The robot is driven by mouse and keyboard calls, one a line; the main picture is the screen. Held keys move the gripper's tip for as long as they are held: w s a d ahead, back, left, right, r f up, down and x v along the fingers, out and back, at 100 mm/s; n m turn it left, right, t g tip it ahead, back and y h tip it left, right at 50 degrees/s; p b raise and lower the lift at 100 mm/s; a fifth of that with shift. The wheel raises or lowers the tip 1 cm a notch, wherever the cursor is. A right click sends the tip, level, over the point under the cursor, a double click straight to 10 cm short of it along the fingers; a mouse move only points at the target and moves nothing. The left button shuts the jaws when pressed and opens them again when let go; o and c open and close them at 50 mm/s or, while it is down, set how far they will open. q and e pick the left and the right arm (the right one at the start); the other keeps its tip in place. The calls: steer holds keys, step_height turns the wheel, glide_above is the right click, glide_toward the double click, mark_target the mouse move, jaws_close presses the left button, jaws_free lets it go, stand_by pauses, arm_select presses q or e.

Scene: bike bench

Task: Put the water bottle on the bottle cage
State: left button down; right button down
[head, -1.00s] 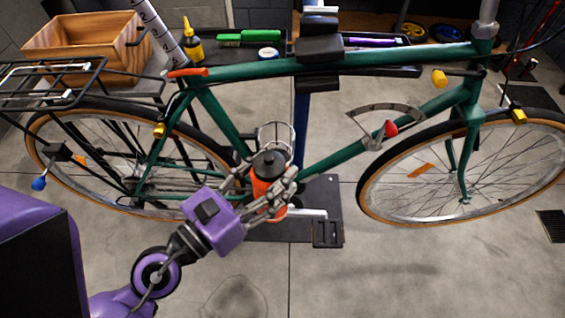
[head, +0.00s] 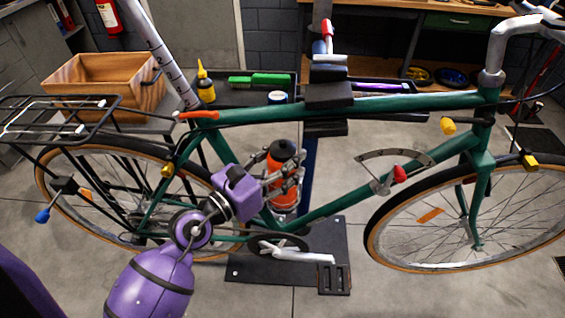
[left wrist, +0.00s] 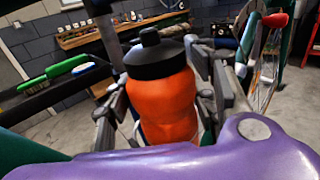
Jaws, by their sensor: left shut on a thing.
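The water bottle (head: 281,160) is orange with a black cap. It stands roughly upright inside the bike frame, between the seat tube and the down tube. My left gripper (head: 283,183) is shut on its body, a finger on each side. In the left wrist view the bottle (left wrist: 162,100) sits between the fingers, its base hidden. The wire bottle cage (head: 287,208) shows in part at the bottle's lower end, by the green down tube. I cannot tell whether the base is inside the cage or in front of it. My right gripper is not in view.
The green bike frame (head: 350,105) hangs on a stand above the floor, with its top tube above the bottle. The crank and pedal (head: 300,254) are below. A wooden box (head: 105,85), a yellow bottle (head: 205,86) and green brushes (head: 270,80) are behind.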

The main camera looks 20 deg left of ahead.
arm_select(q)
steer(key=shift+w+a+r, duration=0.1)
steer(key=shift+w+a, duration=0.05)
steer(key=shift+w, duration=0.35)
steer(key=f+b, duration=0.1)
steer(key=f, duration=0.2)
steer(key=shift+w+a+f+b, duration=0.1)
steer(key=shift+w+f+b, duration=0.2)
steer(key=shift+w+b, duration=0.1)
steer(key=shift+f, duration=0.15)
steer(key=shift+r, duration=0.2)
steer(key=shift+f, duration=0.2)
steer(key=c, duration=1.1)
jaws_free()
steer(key=shift+f, duration=0.1)
steer(key=o, duration=0.3)
steer(key=shift+o, duration=0.3)
